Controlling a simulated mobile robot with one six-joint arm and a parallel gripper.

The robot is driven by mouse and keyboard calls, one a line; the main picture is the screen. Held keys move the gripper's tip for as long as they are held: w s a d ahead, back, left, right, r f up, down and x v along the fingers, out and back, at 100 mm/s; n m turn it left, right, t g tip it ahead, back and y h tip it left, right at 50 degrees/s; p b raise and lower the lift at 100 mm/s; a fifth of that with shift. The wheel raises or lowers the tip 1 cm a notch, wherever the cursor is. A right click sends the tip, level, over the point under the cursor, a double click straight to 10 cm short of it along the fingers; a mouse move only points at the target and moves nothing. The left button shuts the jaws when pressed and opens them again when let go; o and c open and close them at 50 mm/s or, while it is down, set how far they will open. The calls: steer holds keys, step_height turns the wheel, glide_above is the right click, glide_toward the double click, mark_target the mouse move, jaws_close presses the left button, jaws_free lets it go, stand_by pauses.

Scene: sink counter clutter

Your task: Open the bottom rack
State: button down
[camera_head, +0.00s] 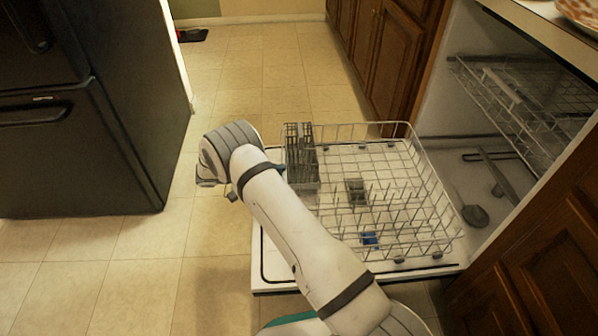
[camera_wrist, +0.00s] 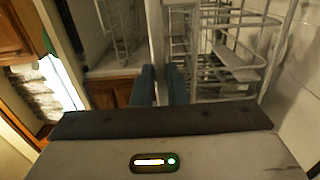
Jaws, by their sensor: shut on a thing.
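The bottom rack (camera_head: 408,205) is a pale wire basket, pulled out of the dishwasher over its lowered door (camera_head: 262,262). My arm reaches across the front left of the rack in the head view, and its wrist is at the rack's left end. My fingertips are hidden there. In the wrist view, the two dark blue fingers of my gripper (camera_wrist: 161,88) are shut on a pale strip of the bottom rack (camera_wrist: 157,40) that runs between them. The exact part of the rack held is hard to tell.
The upper rack (camera_head: 520,95) is inside the dishwasher. A cutlery basket (camera_head: 302,150) stands at the rack's left end; a small blue piece (camera_head: 370,239) is low in the rack. A black fridge (camera_head: 75,120) stands left. Tiled floor (camera_head: 255,70) between is clear.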

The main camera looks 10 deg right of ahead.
steer(key=shift+w+a+b, duration=0.15)
steer(key=shift+a+b, duration=0.15)
steer(key=shift+a, duration=1.05)
steer(key=shift+w+a+b, duration=0.15)
steer(key=shift+a+b, duration=0.1)
steer(key=shift+a, duration=1.05)
steer(key=c, duration=1.8)
jaws_free()
steer(key=shift+a, duration=0.1)
steer(key=o, duration=0.4)
steer(key=shift+c, duration=0.2)
